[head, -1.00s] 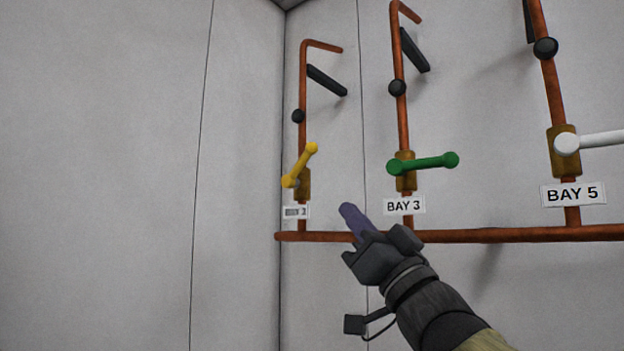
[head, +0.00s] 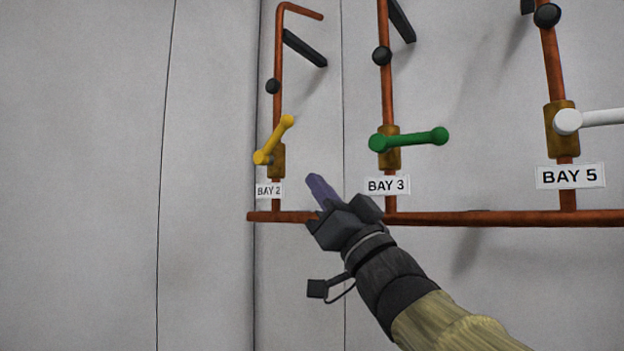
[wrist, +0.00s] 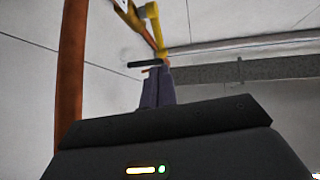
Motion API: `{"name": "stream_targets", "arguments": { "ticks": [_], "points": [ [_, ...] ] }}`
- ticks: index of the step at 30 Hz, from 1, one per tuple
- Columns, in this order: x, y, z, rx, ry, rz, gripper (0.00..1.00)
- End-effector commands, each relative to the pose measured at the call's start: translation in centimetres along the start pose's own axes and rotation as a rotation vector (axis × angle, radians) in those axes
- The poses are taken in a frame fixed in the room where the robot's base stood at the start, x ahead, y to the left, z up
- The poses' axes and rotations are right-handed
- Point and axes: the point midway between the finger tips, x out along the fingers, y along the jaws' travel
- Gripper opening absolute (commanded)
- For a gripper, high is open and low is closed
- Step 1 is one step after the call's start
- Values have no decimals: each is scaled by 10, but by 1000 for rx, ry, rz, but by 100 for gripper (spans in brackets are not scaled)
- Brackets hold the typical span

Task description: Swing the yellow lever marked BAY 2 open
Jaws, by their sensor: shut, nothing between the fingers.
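The yellow lever (head: 274,140) sits on a brass valve (head: 277,161) on the leftmost copper pipe, above the BAY 2 label (head: 269,191). It slants up and to the right from its pivot. My gripper (head: 316,184) is below and to the right of the lever, apart from it in the head view, with its purple fingers shut and empty. In the wrist view the fingers (wrist: 157,88) point up toward the yellow lever (wrist: 155,25), which shows beyond their tips. The gap in depth is hard to tell.
The green lever (head: 408,140) over the BAY 3 label (head: 388,186) is right of my gripper. A white lever (head: 590,120) over BAY 5 (head: 570,176) is at the far right. A horizontal copper pipe (head: 500,219) runs below them. The wall at left is bare.

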Motion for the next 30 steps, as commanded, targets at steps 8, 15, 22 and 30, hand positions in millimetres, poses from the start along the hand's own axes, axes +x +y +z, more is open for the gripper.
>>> {"name": "stream_targets", "arguments": {
  "ticks": [8,15,22,30],
  "points": [
    [52,-1,-3,2,0,-1,0],
    [88,-1,-3,1,-1,-1,0],
    [112,-1,-3,0,0,0,0],
    [117,0,0,-1,0,1,0]
  ]
}}
